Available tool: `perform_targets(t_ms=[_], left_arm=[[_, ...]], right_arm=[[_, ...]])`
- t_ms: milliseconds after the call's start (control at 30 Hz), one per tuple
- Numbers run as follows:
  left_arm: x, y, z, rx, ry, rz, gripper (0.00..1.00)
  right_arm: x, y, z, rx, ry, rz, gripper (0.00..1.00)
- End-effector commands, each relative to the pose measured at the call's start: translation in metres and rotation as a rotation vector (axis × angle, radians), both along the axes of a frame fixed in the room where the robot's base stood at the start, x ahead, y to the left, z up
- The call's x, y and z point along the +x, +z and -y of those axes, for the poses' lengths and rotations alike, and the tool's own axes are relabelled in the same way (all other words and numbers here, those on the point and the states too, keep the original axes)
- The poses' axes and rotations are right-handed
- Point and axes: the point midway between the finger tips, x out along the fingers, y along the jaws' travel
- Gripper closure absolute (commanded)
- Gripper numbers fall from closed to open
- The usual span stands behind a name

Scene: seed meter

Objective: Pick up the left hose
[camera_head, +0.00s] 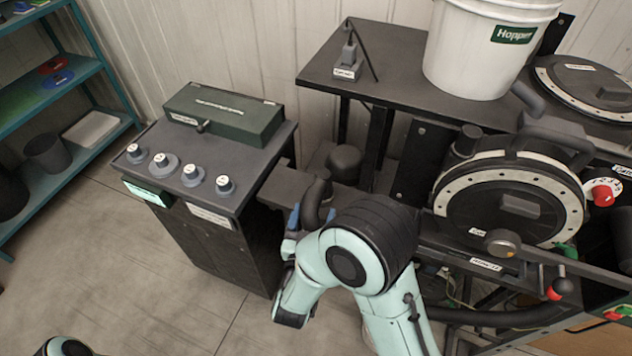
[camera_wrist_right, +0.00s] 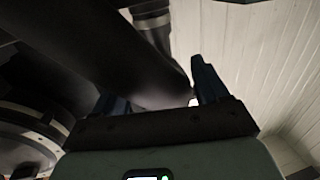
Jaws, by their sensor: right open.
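A dark curved hose (camera_head: 313,203) rises beside the grey housing left of the machine in the head view. My right gripper (camera_head: 296,222) is right at it, with a blue finger showing on its left side; the arm hides the rest. In the right wrist view, a thick dark tube (camera_wrist_right: 125,50), which looks like this hose, runs down toward the space between the blue fingers of my right gripper (camera_wrist_right: 160,92). The fingers are apart. I cannot tell whether either finger touches the tube. My left gripper is out of view.
A dark cabinet (camera_head: 258,165) with several grey knobbed pieces and a green box (camera_head: 224,113) stands to the left. The round seed meter (camera_head: 512,207) is right of my arm. A white hopper (camera_head: 487,50) stands on the black table behind.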

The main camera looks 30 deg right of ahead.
Motion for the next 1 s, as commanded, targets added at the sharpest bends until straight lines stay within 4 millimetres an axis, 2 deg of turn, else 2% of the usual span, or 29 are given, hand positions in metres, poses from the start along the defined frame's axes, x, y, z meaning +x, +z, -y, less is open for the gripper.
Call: perform_targets(t_ms=[100, 200, 467, 700, 1000], left_arm=[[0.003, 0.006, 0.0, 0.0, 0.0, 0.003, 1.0], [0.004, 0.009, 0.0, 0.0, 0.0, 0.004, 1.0], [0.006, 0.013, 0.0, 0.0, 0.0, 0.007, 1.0], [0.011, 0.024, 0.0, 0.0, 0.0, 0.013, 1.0], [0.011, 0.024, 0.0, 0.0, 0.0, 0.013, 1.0]], right_arm=[[0.019, 0.001, 0.016, -0.001, -0.004, -0.001, 0.26], [0.031, 0.001, 0.024, 0.001, -0.001, -0.001, 0.26], [0.045, 0.0, 0.039, -0.001, -0.001, -0.002, 0.26], [0.07, 0.0, 0.063, 0.001, 0.001, 0.0, 0.26], [0.076, -0.001, 0.067, 0.003, 0.003, -0.002, 0.26]])
